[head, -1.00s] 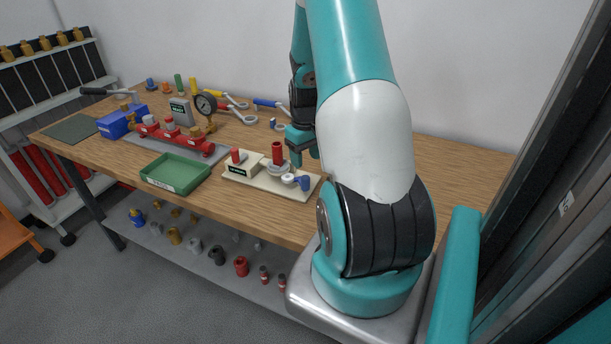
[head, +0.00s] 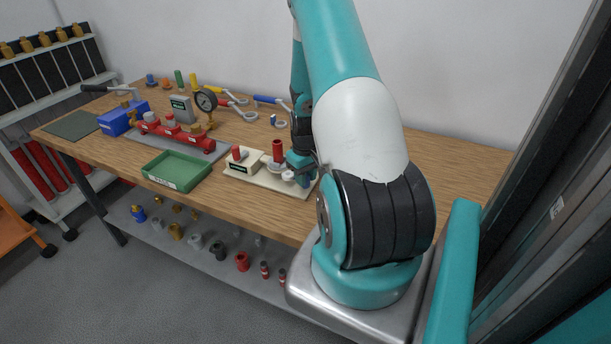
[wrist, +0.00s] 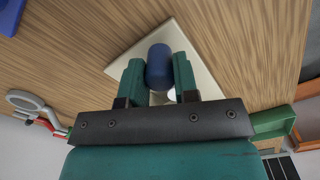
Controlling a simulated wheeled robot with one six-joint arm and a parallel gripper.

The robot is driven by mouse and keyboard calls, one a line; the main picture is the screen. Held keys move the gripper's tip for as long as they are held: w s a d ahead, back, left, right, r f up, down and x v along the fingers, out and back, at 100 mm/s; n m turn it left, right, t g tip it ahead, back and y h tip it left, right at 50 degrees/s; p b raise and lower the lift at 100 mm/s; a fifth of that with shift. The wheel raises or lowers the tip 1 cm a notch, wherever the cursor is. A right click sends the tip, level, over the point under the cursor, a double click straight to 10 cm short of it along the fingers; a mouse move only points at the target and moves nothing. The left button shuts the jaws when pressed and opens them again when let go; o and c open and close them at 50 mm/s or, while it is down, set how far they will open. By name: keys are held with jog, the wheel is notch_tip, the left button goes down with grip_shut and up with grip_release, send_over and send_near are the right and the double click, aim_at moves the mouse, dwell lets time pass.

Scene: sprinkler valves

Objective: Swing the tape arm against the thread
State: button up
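The cream thread fixture (head: 258,178) stands on the bench with an upright red threaded piece (head: 277,150) and a white round tape part (head: 288,175) beside it. In the wrist view, the blue handle (wrist: 159,68) of the tape arm lies between the two green fingers of my gripper (wrist: 160,78). In the head view, my gripper (head: 303,172) is at the right end of the fixture and hides most of the handle.
A green tray (head: 176,171) lies left of the fixture. A red valve manifold (head: 175,135) with a gauge (head: 206,99) is behind it. Wrenches (head: 240,112) lie at the back. The bench to the right of my arm is clear.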

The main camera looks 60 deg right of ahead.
jog(key=shift+c, duration=0.3)
jog(key=m, duration=0.1)
jog(key=w+m+b, duration=0.1)
jog(key=m, duration=0.1)
jog(key=a+m, duration=0.1)
jog(key=shift+w+a, duration=0.1)
jog(key=shift+w, duration=0.2)
jog(key=shift+w+a+m+b, duration=0.15)
jog(key=shift+w+m+b, duration=0.35)
jog(key=shift+m, duration=0.75)
jog(key=shift+w+a+m+b, duration=0.2)
jog(key=shift+w+m, duration=0.35)
jog(key=shift+m, duration=0.7)
jog(key=shift+r, duration=0.1)
jog(key=o, duration=0.9)
notch_tip(320, 180, up, 17)
jog(key=b, duration=0.2)
jog(key=shift+r+b, duration=0.2)
jog(key=shift+b, duration=0.1)
